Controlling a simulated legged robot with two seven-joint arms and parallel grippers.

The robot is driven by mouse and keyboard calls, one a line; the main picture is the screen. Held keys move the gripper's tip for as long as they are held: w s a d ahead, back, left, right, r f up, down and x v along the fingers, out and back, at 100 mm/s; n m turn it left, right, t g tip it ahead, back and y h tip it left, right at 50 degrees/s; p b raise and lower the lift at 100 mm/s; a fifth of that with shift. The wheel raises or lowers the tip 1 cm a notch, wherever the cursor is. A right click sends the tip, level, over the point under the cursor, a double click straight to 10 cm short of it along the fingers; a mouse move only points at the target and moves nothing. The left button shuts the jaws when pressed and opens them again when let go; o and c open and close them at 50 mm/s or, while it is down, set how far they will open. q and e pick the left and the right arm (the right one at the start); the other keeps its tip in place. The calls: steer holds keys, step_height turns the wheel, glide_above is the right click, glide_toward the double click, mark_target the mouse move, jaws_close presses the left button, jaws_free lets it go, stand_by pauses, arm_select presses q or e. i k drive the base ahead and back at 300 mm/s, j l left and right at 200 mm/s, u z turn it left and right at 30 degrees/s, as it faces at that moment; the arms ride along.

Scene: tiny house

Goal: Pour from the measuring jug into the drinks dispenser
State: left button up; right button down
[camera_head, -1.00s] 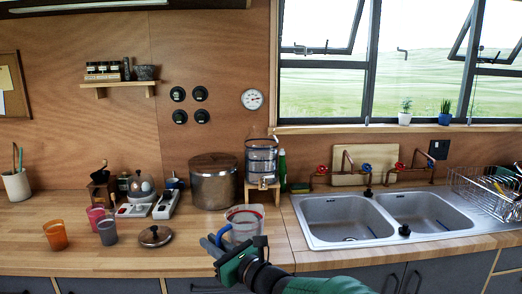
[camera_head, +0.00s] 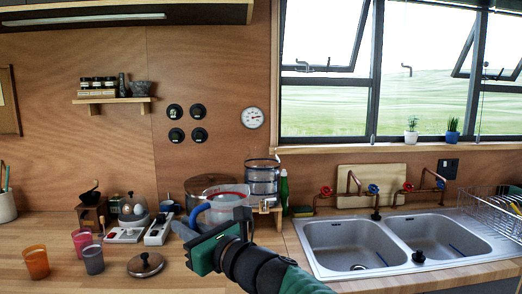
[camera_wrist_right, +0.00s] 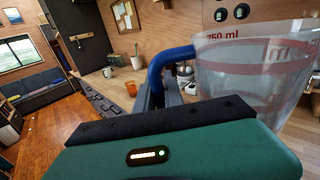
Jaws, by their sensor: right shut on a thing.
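The measuring jug (camera_head: 228,204) is clear, with a red rim line and a blue handle. My right gripper (camera_head: 196,228) is shut on the handle and holds the jug roughly upright above the counter. The jug also shows in the right wrist view (camera_wrist_right: 255,75), with red "750 ml" lettering; its blue handle (camera_wrist_right: 158,62) is between the dark fingers. The drinks dispenser (camera_head: 262,178), a clear vessel with dark bands, stands on a wooden stand just right of and behind the jug. The jug hides part of its lower left. My left gripper is not in view.
A large steel pot (camera_head: 203,187) stands behind the jug. Its left neighbours are an egg cooker (camera_head: 133,208), cups (camera_head: 93,260) and a loose lid (camera_head: 146,264). The double sink (camera_head: 345,243) is at the right. A green bottle (camera_head: 284,188) stands beside the dispenser.

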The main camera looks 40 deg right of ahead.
mark_target(262, 165)
steer(key=i+l, duration=1)
steer(key=i, duration=0.1)
